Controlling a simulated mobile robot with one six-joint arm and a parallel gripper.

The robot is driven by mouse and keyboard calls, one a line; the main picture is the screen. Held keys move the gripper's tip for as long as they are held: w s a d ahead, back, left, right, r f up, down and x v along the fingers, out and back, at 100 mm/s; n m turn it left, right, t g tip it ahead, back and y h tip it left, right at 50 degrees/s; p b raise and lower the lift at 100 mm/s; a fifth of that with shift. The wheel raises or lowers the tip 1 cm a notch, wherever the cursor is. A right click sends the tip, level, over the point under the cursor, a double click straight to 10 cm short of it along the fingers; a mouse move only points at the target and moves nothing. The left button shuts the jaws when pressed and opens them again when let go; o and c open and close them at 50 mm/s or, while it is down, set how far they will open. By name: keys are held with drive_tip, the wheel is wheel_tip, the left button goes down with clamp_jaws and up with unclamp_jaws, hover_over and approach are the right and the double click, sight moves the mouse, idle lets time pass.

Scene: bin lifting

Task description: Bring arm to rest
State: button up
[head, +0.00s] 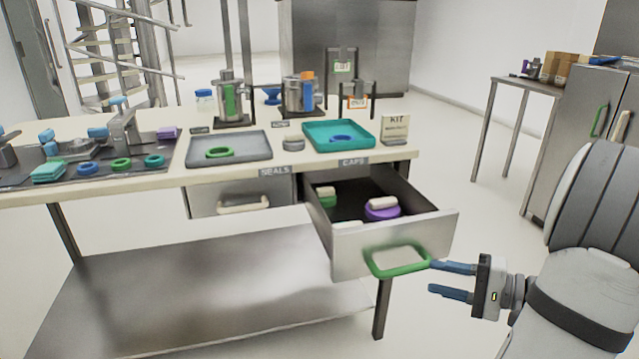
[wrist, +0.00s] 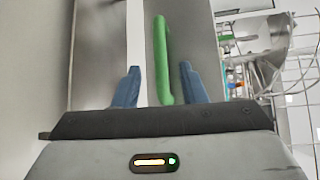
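My gripper (head: 452,279) has blue fingers spread apart, with nothing between them in the head view. It is just right of and below the green handle (head: 398,262) of the open drawer (head: 350,255) labelled CAPS. In the wrist view, the green handle (wrist: 162,60) runs away ahead, with its near end around the level of my two fingertips (wrist: 157,84). A small gap shows on either side of it. I cannot tell whether a finger touches the handle. My arm comes in from the right.
The drawer holds a purple lidded item (head: 382,213) and a green one (head: 327,200). The SEALS drawer (head: 240,197) is shut. On the bench are a grey tray (head: 250,157) and a teal tray (head: 358,139). A metal cabinet stands at the right (head: 572,130). Floor is clear between.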

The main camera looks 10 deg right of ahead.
drive_tip(key=s+a+r+n+g+h+p, duration=0.2)
drive_tip(key=a+r+g+p, duration=0.35)
drive_tip(key=a+p, duration=0.2)
drive_tip(key=s+a+r+n+g+h+p, duration=0.1)
drive_tip(key=a+r+n+g+p, duration=0.25)
drive_tip(key=a+r+p, duration=0.35)
drive_tip(key=s+a+r+n+h+p, duration=0.2)
drive_tip(key=r+h+p, duration=0.2)
drive_tip(key=r+p, duration=0.3)
drive_tip(key=s+a+r+n+h+p, duration=0.2)
drive_tip(key=a+r+h+p, duration=0.1)
drive_tip(key=r+h+p, duration=0.2)
wheel_tip(320, 180, up, 3)
drive_tip(key=shift+a+f+t+p, duration=0.1)
drive_tip(key=shift+a+t+p, duration=0.25)
drive_tip(key=shift+p, duration=0.9)
drive_tip(key=shift+n, duration=0.25)
